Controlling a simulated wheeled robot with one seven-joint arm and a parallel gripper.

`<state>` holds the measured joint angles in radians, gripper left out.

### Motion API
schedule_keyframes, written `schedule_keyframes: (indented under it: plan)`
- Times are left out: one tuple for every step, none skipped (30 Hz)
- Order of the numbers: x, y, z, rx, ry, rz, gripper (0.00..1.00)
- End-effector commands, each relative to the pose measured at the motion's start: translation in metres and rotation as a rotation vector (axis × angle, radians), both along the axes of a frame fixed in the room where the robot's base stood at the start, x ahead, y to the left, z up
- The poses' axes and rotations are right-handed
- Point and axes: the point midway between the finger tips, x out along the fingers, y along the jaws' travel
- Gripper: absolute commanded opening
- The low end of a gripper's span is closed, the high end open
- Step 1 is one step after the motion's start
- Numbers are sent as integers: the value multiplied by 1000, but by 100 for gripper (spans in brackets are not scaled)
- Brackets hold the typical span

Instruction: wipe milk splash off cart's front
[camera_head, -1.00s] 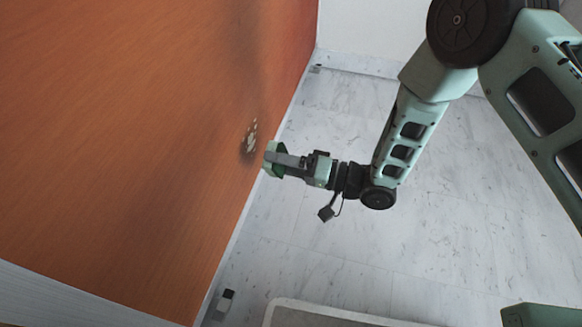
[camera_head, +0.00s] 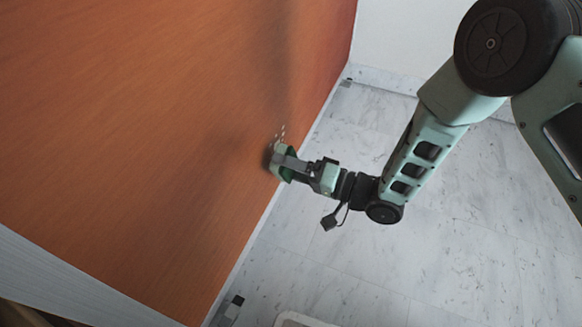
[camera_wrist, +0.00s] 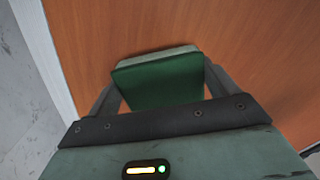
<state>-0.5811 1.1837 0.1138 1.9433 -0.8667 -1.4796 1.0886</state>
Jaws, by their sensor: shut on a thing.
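The cart's front (camera_head: 180,120) is an orange wood-grain panel filling the left of the head view; it also fills much of the wrist view (camera_wrist: 250,45). A few pale spots of the milk splash (camera_head: 281,131) show on it, just above my gripper. My gripper (camera_head: 283,163) is shut on a green sponge with a paler layer on its far side (camera_wrist: 160,78). The sponge is at the panel and appears to touch it, covering the lower part of the splash. In the wrist view no splash shows; the sponge hides the panel behind it.
A pale marbled floor (camera_head: 440,240) lies open to the right of the cart. A white wall (camera_head: 400,40) stands at the far end. A small dark and white fitting (camera_head: 232,308) is at the cart's lower edge.

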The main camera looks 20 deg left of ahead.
Motion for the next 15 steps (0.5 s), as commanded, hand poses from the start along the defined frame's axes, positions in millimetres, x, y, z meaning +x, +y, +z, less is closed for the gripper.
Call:
schedule_keyframes:
  plan:
    - [0,0,0,0,0,0,61]
    - [0,0,0,0,0,0,61]
    - [0,0,0,0,0,0,61]
    - [0,1,0,0,0,0,61]
    - [0,1,0,0,0,0,61]
    - [0,2,0,0,0,0,61]
    - [0,3,0,0,0,0,61]
    - [0,3,0,0,0,0,61]
    - [0,4,0,0,0,0,61]
    - [0,4,0,0,0,0,61]
    - [0,5,0,0,0,0,61]
    - [0,6,0,0,0,1,61]
    - [0,6,0,0,0,0,61]
    - [1,7,0,0,0,0,61]
    - [1,8,0,0,0,0,61]
